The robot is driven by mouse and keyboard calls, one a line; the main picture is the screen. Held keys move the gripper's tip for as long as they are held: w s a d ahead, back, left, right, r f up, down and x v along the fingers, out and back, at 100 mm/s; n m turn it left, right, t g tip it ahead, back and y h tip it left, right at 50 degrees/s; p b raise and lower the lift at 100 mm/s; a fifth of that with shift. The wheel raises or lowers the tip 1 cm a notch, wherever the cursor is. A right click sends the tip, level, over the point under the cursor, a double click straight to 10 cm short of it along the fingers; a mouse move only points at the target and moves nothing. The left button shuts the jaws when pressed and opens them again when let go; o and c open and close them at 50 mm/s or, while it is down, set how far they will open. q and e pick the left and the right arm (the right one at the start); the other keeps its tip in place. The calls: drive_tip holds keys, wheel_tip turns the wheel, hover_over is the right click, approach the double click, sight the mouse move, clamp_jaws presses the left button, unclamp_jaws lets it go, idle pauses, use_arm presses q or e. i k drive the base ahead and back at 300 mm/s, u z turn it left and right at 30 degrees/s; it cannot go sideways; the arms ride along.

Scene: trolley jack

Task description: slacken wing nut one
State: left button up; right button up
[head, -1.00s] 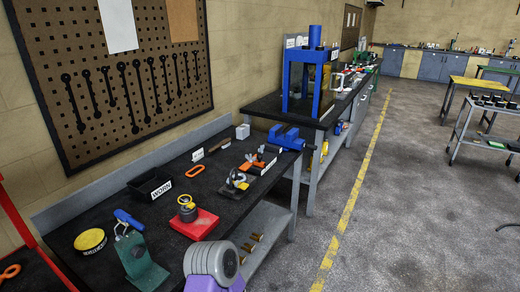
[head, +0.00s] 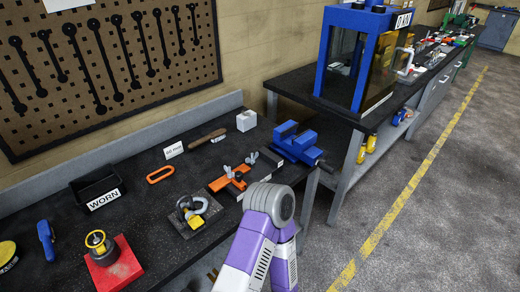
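Two small grey wing nuts stand on an orange-and-dark clamp assembly (head: 232,180) on the dark workbench. One wing nut (head: 229,171) is on the left, over the orange part, and the other wing nut (head: 252,158) is farther right and back. I cannot tell which is number one, or how tight either is. A purple and white arm of mine rises from the bottom edge, its grey rounded joint just in front of the clamp and covering part of the bench edge. Neither gripper shows.
A blue vise (head: 297,143) stands right of the clamp. A base plate with a shackle-like fitting (head: 190,214) lies left of it. A red block (head: 114,267), a black WORN tray (head: 97,188) and an orange ring (head: 160,174) are farther left. A blue press (head: 367,57) stands on the bench behind.

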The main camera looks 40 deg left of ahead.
sight(232, 176)
drive_tip(key=i, duration=0.85)
drive_tip(key=u, duration=2.4)
